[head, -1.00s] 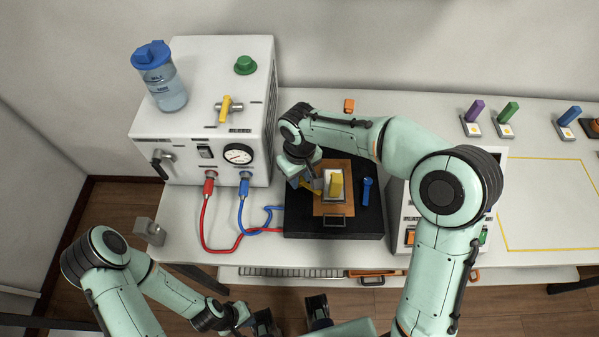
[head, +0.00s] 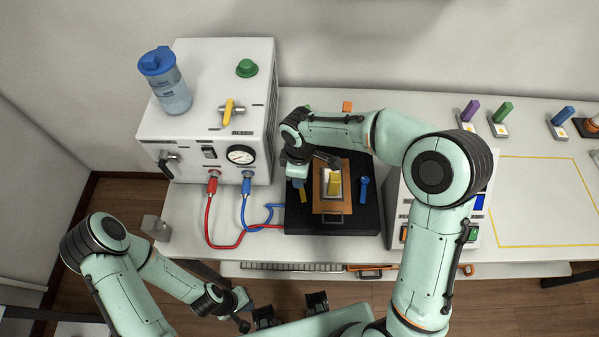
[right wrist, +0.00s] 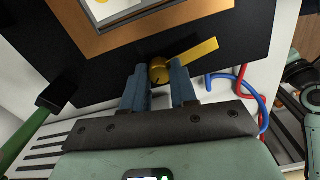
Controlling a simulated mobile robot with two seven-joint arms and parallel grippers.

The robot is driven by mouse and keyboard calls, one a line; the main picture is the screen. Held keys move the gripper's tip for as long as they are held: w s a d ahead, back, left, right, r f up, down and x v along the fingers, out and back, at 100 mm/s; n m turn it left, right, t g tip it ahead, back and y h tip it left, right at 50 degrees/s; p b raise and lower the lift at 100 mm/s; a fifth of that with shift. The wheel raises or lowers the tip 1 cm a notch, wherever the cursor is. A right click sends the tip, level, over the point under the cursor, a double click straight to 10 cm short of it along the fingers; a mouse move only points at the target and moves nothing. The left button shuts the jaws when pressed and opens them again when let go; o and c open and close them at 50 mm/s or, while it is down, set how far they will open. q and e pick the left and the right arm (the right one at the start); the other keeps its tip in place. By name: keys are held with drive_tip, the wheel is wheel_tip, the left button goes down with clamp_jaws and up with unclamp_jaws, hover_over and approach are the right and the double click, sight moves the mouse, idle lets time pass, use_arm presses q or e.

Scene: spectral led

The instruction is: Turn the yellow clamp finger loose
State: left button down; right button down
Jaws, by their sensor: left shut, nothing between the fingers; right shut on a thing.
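The yellow clamp finger (head: 303,194) lies beside the left edge of the orange-brown plate (head: 322,207) on the black base (head: 358,224). In the right wrist view its flat yellow bar (right wrist: 198,58) points off to the upper right, clear of the plate (right wrist: 165,16). My right gripper (head: 297,181) is over the finger's pivot end. In the right wrist view its blue fingertips (right wrist: 167,76) are shut on the round yellow hub (right wrist: 160,71). My left gripper (head: 243,325) is shut and empty, low in front of the table; its fingertips are hard to make out.
A blue clamp finger (head: 364,188) stands right of the plate, and a yellow block (head: 334,183) is on it. Red (head: 209,222) and blue (head: 243,213) hoses run from the white machine (head: 208,113). My right forearm crosses above the base.

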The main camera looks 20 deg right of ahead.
use_arm(q)
drive_tip(key=shift+w+r, duration=0.1)
drive_tip(key=shift+r, duration=0.05)
use_arm(e)
drive_tip(key=shift+n, duration=0.4)
drive_tip(key=c, duration=0.9)
unclamp_jaws()
drive_tip(key=shift+r, duration=0.1)
use_arm(q)
drive_tip(key=shift+w+r+p, duration=0.6)
drive_tip(key=shift+r+p, duration=0.2)
drive_tip(key=shift+r, duration=0.15)
use_arm(e)
wheel_tip(320, 180, up, 13)
drive_tip(key=shift+r, duration=0.1)
